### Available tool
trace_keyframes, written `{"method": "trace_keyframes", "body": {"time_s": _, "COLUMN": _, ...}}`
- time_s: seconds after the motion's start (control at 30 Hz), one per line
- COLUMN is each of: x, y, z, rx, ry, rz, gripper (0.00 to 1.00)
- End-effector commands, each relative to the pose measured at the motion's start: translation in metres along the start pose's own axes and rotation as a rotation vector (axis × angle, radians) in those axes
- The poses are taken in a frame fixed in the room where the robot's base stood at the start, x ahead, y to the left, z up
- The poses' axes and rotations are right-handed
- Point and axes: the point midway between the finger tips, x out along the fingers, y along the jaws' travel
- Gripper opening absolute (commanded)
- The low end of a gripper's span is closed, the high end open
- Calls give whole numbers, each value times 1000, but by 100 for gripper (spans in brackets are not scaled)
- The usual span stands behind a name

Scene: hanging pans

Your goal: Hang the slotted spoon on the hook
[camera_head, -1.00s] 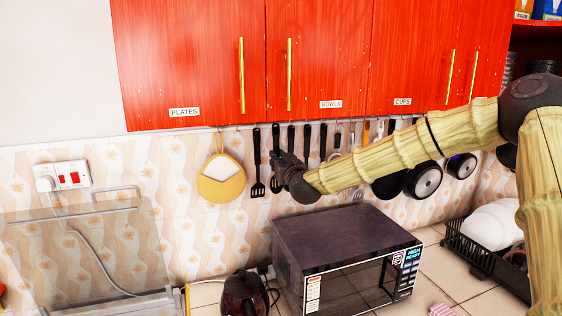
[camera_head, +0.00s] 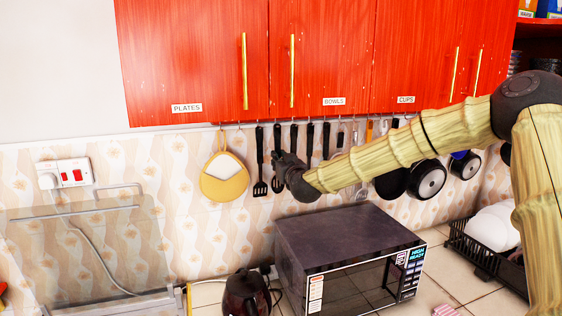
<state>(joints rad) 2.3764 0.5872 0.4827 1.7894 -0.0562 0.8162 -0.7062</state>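My gripper (camera_head: 279,160) is at the wall rail under the red cupboards, among the hanging black utensils. Its dark fingers overlap the handles there, and I cannot tell whether they are open or shut. A black slotted utensil (camera_head: 260,175) hangs just left of my gripper. Another black utensil (camera_head: 277,143) is partly hidden behind the fingers. I cannot tell which utensil is the slotted spoon, or whether my gripper holds it. The hooks are on the thin rail (camera_head: 222,128) and are too small to make out clearly.
A yellow-and-white pot holder (camera_head: 224,177) hangs to the left, and pans (camera_head: 427,180) hang to the right. A dish rack (camera_head: 473,255) is at right.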

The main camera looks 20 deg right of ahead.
Motion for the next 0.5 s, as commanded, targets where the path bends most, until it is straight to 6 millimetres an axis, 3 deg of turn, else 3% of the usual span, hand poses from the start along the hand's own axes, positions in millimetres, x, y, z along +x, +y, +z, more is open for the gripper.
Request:
{"method": "trace_keyframes", "body": {"time_s": 0.23, "x": 0, "y": 0, "z": 0, "rx": 0, "ry": 0, "rz": 0, "gripper": 0}}
{"method": "trace_keyframes", "body": {"time_s": 0.27, "x": 0, "y": 0, "z": 0, "rx": 0, "ry": 0, "rz": 0, "gripper": 23}}
{"method": "trace_keyframes", "body": {"time_s": 0.37, "x": 0, "y": 0, "z": 0, "rx": 0, "ry": 0, "rz": 0, "gripper": 42}}
{"method": "trace_keyframes", "body": {"time_s": 0.5, "x": 0, "y": 0, "z": 0, "rx": 0, "ry": 0, "rz": 0, "gripper": 43}}
